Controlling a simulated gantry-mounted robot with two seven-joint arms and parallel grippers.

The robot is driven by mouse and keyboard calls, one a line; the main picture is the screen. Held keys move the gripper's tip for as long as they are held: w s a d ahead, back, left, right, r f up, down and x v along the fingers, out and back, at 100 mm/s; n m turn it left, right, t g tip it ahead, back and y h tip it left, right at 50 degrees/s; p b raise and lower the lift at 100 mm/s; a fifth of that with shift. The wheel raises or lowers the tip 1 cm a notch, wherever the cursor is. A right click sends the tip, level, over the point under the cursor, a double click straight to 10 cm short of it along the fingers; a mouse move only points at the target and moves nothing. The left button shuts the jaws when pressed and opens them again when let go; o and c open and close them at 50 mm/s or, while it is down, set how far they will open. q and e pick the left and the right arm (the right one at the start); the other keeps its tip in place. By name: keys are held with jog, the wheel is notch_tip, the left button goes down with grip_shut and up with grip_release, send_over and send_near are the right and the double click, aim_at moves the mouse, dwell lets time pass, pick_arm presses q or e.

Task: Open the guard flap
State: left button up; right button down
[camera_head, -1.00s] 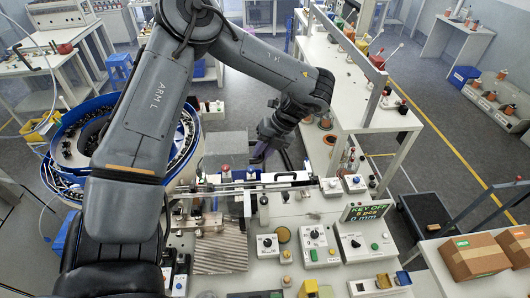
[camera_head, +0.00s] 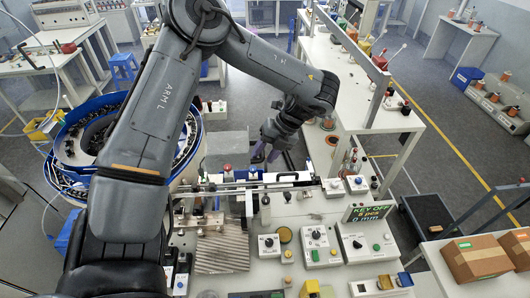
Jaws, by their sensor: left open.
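A flat grey panel (camera_head: 226,150) stands just left of the gripper, behind the rail assembly. It may be the guard flap, but I cannot tell for sure, nor whether it is open. The gripper appears apart from the panel. My right gripper is not in view.
A round blue-rimmed bowl feeder (camera_head: 188,150) stands left of the panel, partly behind my arm. Long rails (camera_head: 250,186) cross the bench in front of the gripper.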

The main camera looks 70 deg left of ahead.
pick_arm(q)
jog(key=p+v, duration=0.2)
jog(key=v, duration=0.8)
jog(key=shift+w+r, duration=0.15)
jog(key=shift+r, duration=0.2)
jog(key=shift+w, duration=0.1)
